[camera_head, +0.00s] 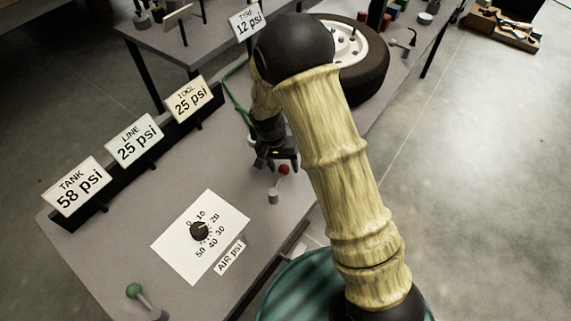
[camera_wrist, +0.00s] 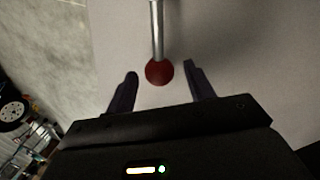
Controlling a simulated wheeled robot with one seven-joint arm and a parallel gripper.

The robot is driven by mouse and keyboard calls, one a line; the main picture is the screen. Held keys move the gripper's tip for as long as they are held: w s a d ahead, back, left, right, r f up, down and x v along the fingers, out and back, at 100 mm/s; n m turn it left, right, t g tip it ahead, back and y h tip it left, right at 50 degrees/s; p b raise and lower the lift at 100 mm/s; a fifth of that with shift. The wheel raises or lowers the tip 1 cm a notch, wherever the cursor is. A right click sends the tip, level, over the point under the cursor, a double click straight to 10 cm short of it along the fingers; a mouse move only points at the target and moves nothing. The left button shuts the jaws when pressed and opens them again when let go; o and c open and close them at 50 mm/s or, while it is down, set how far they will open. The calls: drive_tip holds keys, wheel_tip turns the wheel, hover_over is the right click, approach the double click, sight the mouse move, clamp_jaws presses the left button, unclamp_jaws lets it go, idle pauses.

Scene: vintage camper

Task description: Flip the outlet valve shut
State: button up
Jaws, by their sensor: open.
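A small valve with a red ball on its lever (camera_head: 283,170) stands on the grey bench, right of the dial card. I cannot read from the picture whether this is the outlet valve. In the wrist view the red ball (camera_wrist: 159,72) sits at the end of a silver rod, just beyond and between the fingertips. My gripper (camera_head: 277,160) is above the bench close to the red ball, and it also shows in the wrist view (camera_wrist: 160,75). Its fingers are open and hold nothing. A second valve with a green ball (camera_head: 134,290) stands at the front left of the bench.
Signs read TANK 58 psi (camera_head: 78,187), LINE 25 psi (camera_head: 134,140) and TOOL 25 psi (camera_head: 188,98) along the bench's left edge. A dial knob (camera_head: 200,231) sits on a white card. A wheel (camera_head: 352,55) and green hose (camera_head: 236,98) lie farther back.

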drive_tip(key=shift+d+f, duration=0.1)
drive_tip(key=shift+f, duration=0.2)
clamp_jaws()
